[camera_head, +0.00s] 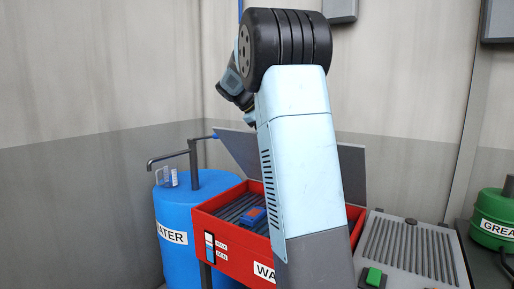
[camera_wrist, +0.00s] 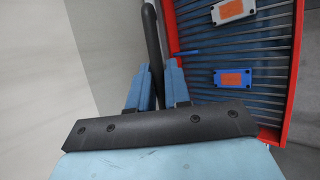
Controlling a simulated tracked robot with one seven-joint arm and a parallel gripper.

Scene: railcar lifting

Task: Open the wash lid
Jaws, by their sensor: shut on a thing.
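The red wash box (camera_head: 225,246) stands in the middle of the head view, its label partly hidden by my arm. Its dark grey lid (camera_head: 240,150) stands raised and tilted back along the rear of the box, with more of it showing right of my arm. In the wrist view my gripper (camera_wrist: 157,82) has its two blue fingers closed around a black bar (camera_wrist: 151,40), which looks like the lid's handle.
Inside the box are dark slats with a blue block (camera_wrist: 232,78) and a white block (camera_wrist: 232,10), both orange-topped. A blue water barrel (camera_head: 180,215) with a tap stands left. A grey ribbed unit with a green button (camera_head: 374,277) and a green grease tank (camera_head: 493,215) stand right.

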